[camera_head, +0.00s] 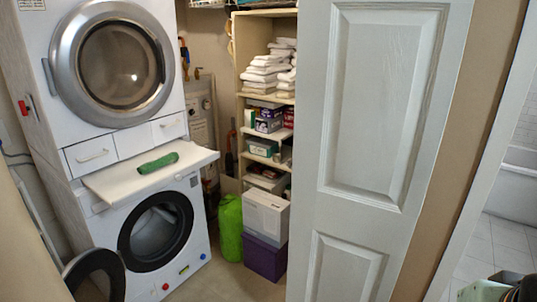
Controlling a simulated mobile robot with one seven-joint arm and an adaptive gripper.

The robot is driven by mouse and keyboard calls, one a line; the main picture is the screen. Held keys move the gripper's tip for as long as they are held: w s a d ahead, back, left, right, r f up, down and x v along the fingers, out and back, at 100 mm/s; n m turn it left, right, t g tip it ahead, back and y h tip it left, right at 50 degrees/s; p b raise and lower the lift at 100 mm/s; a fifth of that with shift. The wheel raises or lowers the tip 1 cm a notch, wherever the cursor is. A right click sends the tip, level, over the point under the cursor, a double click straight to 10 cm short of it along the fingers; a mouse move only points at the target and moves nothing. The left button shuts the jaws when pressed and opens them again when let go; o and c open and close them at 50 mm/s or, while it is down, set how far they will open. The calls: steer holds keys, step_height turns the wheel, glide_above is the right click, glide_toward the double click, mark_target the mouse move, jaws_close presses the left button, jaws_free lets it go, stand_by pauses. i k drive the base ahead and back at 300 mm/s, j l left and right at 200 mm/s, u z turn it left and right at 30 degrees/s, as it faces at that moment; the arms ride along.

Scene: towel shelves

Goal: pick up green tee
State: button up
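The green tee appears to be the small rolled or folded green cloth (158,163). It lies on the white pull-out shelf (120,184) between the upper and lower laundry machines, at the left of the head view. Nothing touches it from above. I cannot make out my gripper; only a partly cut-off dark shape shows in the bottom right corner, and I cannot tell what it is.
The upper machine (60,120) has its round door shut; the lower machine's door (95,278) stands open. A bright green bag (230,228) and stacked boxes (266,215) stand on the floor. A white panel door (385,110) blocks the middle right. Shelves (240,80) hold towels.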

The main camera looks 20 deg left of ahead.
mark_target(154, 163)
steer(key=i+u, duration=0.2)
steer(key=u, duration=0.15)
steer(key=i+u, duration=0.45)
steer(key=u, duration=0.25)
steer(key=i+j+u, duration=0.1)
steer(key=i+u, duration=0.25)
steer(key=i+j+u, duration=0.1)
steer(key=u, duration=0.2)
steer(key=i+u, duration=0.35)
steer(key=i+j+u, duration=0.1)
steer(key=i+u, duration=0.2)
steer(key=i, duration=0.2)
steer(key=i+u, duration=0.25)
steer(key=i, duration=0.2)
